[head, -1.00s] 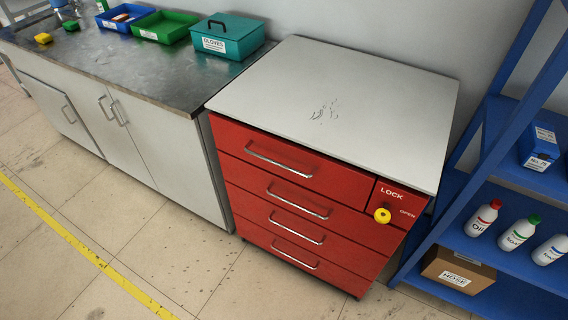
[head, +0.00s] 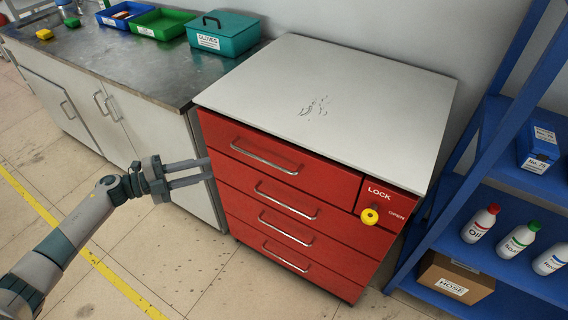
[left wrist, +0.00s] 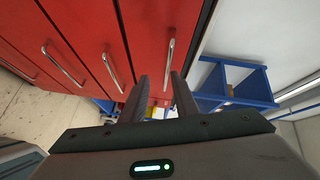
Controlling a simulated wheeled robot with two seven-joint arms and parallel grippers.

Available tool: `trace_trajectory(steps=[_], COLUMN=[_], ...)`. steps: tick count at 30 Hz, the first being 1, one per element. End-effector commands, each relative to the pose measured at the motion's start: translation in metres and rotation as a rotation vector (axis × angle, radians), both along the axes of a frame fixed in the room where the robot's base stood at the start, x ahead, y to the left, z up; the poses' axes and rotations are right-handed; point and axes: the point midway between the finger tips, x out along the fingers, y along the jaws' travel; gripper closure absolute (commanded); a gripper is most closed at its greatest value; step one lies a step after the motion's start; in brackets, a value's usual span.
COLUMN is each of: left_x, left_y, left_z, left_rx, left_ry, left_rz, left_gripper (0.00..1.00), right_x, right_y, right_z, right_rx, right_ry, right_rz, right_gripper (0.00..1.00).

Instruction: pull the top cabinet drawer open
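The red cabinet (head: 330,262) stands in the middle of the head view, and its drawers look shut. The top drawer (head: 318,178) has a silver bar handle (head: 265,158), and to its right is a panel marked LOCK and OPEN with a yellow knob (head: 369,217). My left gripper (head: 211,170) is open and empty, left of the cabinet front and apart from the top handle. In the left wrist view, my open fingers (left wrist: 160,84) point toward the red fronts, with the rightmost handle (left wrist: 168,64) beyond them. My right gripper is not in view.
A metal counter (head: 150,75) with bins and a teal gloves box (head: 222,36) adjoins the cabinet's left side. A blue shelf (head: 515,200) with bottles and a hose box (head: 455,284) stands close on the right. The floor in front is clear.

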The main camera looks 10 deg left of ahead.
Motion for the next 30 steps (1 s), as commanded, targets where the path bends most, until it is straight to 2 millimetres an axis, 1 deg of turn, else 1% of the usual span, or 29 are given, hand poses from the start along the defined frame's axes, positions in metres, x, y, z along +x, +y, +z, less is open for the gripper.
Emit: trace_trajectory(steps=[1,3,6,14,20,26,30], left_x=[-0.005,-0.012,-0.017,-0.018,-0.017,-0.012,-0.005], left_y=[-0.003,-0.006,-0.008,-0.008,-0.010,-0.021,-0.035], left_z=[0.014,0.025,0.033,0.034,0.034,0.033,0.033], left_rx=[0.042,0.081,0.107,0.110,0.108,0.106,0.105], left_ry=[-0.031,-0.057,-0.073,-0.074,-0.074,-0.073,-0.075], left_rz=[-0.061,-0.120,-0.161,-0.166,-0.164,-0.163,-0.163], left_gripper=[0.73,0.73,0.73,0.73,0.73,0.73,0.73], right_x=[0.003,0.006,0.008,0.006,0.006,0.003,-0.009], right_y=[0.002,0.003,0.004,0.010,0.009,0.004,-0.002], right_z=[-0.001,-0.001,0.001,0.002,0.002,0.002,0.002], right_rx=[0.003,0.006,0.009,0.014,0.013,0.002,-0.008], right_ry=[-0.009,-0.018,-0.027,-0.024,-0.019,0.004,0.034], right_rz=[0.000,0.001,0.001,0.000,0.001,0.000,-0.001], right_gripper=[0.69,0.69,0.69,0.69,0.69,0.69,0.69])
